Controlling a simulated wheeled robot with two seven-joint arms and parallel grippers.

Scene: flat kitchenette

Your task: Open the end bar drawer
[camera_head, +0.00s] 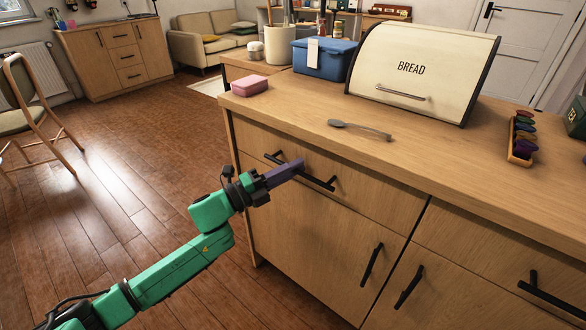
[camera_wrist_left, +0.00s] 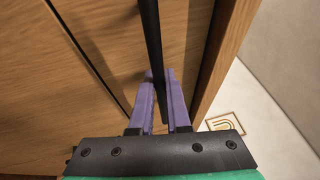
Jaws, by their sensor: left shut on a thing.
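The end bar drawer (camera_head: 370,197) is the wooden top drawer at the left end of the counter. Its front looks about flush with the cabinet in the head view. Its black bar handle (camera_head: 318,181) runs across the front, and it also shows in the left wrist view (camera_wrist_left: 150,35). My left gripper (camera_head: 297,165), with purple fingers on a green arm, is at the handle. In the left wrist view its fingers (camera_wrist_left: 160,80) are closed on either side of the bar. The fingers hide part of the handle. My right gripper is not in view.
On the wooden counter (camera_head: 440,160) are a spoon (camera_head: 360,129), a pink box (camera_head: 250,86), a blue box (camera_head: 322,60), a bread bin (camera_head: 425,65) and a small rack (camera_head: 521,140). A cabinet door (camera_head: 310,235) lies below the drawer.

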